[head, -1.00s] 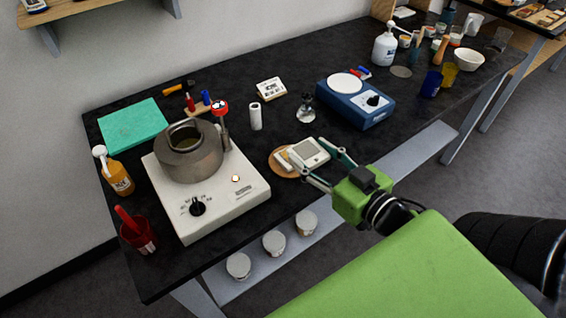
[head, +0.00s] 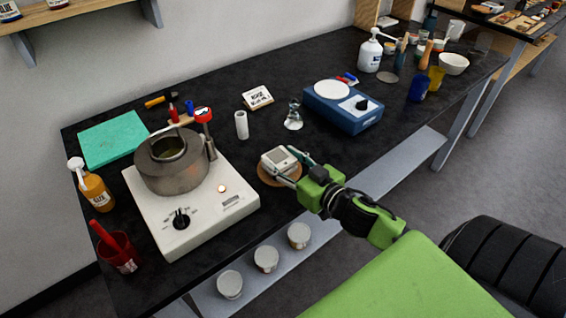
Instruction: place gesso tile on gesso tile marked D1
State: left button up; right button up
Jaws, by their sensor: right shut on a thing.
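My right gripper (head: 290,168) is shut on a small white gesso tile (head: 277,160) with a grey square on its face. The held tile is over a round tan board (head: 266,178) near the front edge of the bench. A white piece on this board is mostly covered by the held tile and the fingers. I cannot read a D1 mark on it, nor tell whether the two touch. Another pale tile with dark markings (head: 258,97) lies farther back; its markings are too small to read. My left gripper is not in view.
A white hotplate (head: 200,228) with a metal pot (head: 172,172) stands left of the board. A blue scale (head: 345,116) is to the right. A white cylinder (head: 241,125) and a small metal stand (head: 293,118) are behind. Bare dark bench lies between.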

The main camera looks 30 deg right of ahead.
jog(key=shift+f, duration=0.35)
jog(key=o, duration=1.2)
jog(key=shift+f, duration=0.1)
jog(key=shift+s, duration=0.55)
jog(key=s, duration=0.3)
jog(key=s+r, duration=0.1)
jog(key=s, duration=0.3)
jog(key=s+d+r+b, duration=0.1)
jog(key=s, duration=0.2)
jog(key=shift+s, duration=0.4)
